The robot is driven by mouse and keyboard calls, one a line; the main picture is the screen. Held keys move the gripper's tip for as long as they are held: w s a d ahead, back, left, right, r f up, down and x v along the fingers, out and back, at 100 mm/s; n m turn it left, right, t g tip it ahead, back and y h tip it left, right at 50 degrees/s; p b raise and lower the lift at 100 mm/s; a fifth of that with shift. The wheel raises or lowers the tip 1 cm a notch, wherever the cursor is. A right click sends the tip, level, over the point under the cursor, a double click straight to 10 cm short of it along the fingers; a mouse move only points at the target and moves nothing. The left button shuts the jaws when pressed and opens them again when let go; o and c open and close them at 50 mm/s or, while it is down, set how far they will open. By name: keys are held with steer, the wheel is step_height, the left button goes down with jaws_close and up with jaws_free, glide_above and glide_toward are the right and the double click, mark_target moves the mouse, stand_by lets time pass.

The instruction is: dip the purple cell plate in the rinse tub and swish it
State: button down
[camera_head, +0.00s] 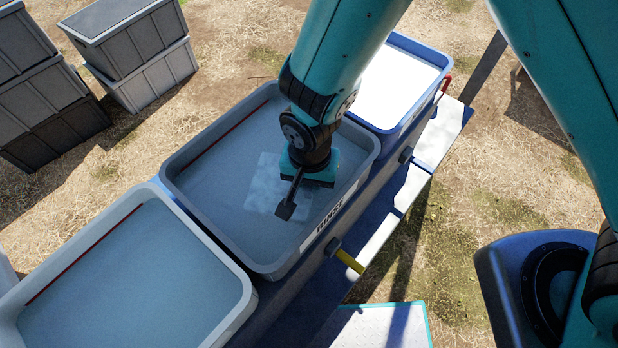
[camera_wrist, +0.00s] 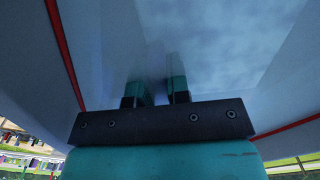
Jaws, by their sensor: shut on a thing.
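The grey rinse tub (camera_head: 222,243), with RINSE on its near side, stands in the middle of the head view and holds clear bluish liquid. No purple shows, and the plate's outline is not clear.
Another grey tub (camera_head: 135,285) with liquid adjoins at lower left. A blue-rimmed tub (camera_head: 398,85) with a bright white inside adjoins at upper right. A yellow handle (camera_head: 349,262) sticks out in front. Stacked grey crates (camera_head: 135,50) stand behind on straw ground.

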steer(key=shift+s+a, duration=1.55)
steer(key=shift+s, duration=0.2)
steer(key=w+d, duration=0.6)
steer(key=w, duration=0.1)
steer(key=shift+d+p, duration=0.15)
steer(key=shift+p, duration=0.15)
steer(key=s+a, duration=0.6)
steer(key=s, duration=0.1)
steer(key=shift+a, duration=0.15)
steer(key=shift+w+d+p, duration=0.3)
steer(key=shift+w+d, duration=1.3)
steer(key=shift+w, duration=0.2)
steer(key=shift+w+d+p, duration=0.25)
steer(key=shift+w+d, duration=1.3)
steer(key=shift+w, duration=0.2)
steer(key=shift+s+a, duration=1.75)
steer(key=shift+s, duration=0.25)
step_height(320, 180, up, 15)
steer(key=p, duration=1.1)
